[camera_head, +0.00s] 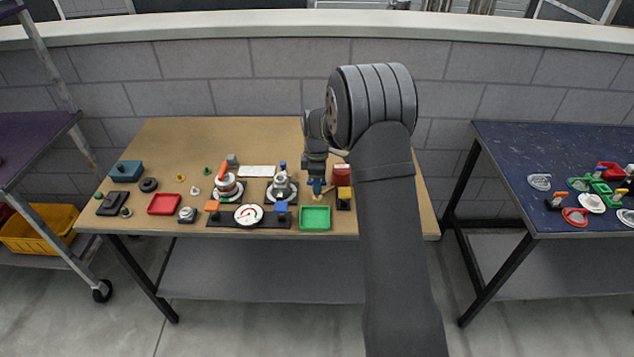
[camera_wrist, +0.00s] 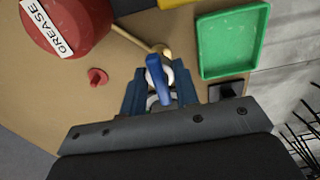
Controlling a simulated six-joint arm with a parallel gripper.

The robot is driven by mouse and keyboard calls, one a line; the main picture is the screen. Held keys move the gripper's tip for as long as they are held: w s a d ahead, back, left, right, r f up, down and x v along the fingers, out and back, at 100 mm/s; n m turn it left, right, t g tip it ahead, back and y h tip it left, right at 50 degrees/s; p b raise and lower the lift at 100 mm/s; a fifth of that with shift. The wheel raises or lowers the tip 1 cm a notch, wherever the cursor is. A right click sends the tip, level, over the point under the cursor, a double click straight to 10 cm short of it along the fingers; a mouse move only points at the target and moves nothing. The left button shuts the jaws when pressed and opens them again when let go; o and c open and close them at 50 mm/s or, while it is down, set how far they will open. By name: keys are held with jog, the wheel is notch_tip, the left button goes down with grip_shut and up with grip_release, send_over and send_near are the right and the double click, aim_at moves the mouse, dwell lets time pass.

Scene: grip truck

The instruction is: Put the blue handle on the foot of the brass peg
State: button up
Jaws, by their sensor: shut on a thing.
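My gripper (camera_head: 316,186) is low over the right part of the brown table. In the wrist view, its blue-grey fingers (camera_wrist: 160,84) are shut on the blue handle (camera_wrist: 158,78), which has a pale metal ring around its lower part. The brass peg (camera_wrist: 161,51) shows just beyond the handle, with a thin brass-coloured rod running from it towards the upper left. The handle partly covers the peg's round end, and I cannot tell whether they touch. In the head view the fingers hide most of the handle.
A green tray (camera_wrist: 205,55) is to the right of the peg in the wrist view. A red grease can (camera_wrist: 84,47) is to the left, with a small red knob (camera_wrist: 97,76) below it. A dark block (camera_wrist: 228,91) is near the table edge. Two metal valve-like fixtures (camera_head: 281,189) stand left of my gripper.

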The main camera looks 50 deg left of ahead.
jog(key=shift+f, duration=0.2)
jog(key=shift+f, duration=0.35)
jog(key=shift+f, duration=0.9)
dwell(1.3)
jog(key=o, duration=1.4)
jog(key=shift+o, duration=0.2)
jog(key=shift+r, duration=3.75)
jog(key=shift+f, duration=0.1)
